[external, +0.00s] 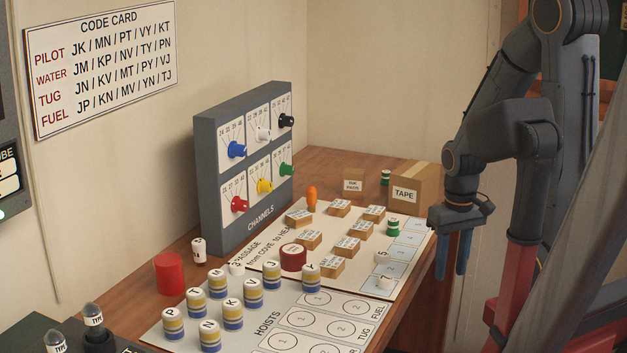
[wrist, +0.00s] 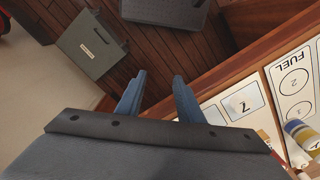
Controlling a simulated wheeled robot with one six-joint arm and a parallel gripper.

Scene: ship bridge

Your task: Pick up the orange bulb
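The orange bulb (external: 311,199) is a small upright orange shape on the wooden desk in the external view, at the far edge of the white passage chart and to the right of the grey channels panel. It is not seen in the wrist view. My gripper (external: 451,272) hangs fingers-down off the right edge of the desk, well to the right of the bulb. In the wrist view my gripper (wrist: 159,76) shows two blue fingers apart with nothing between them. It is open and empty.
Labelled wooden blocks (external: 347,248) and a dark red disc (external: 293,257) lie on the chart. A tape box (external: 405,194) stands at the back right. The channels panel (external: 245,165) rises left of the bulb. Several striped pegs (external: 232,313) stand in front. A grey case (wrist: 92,45) lies on the floor.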

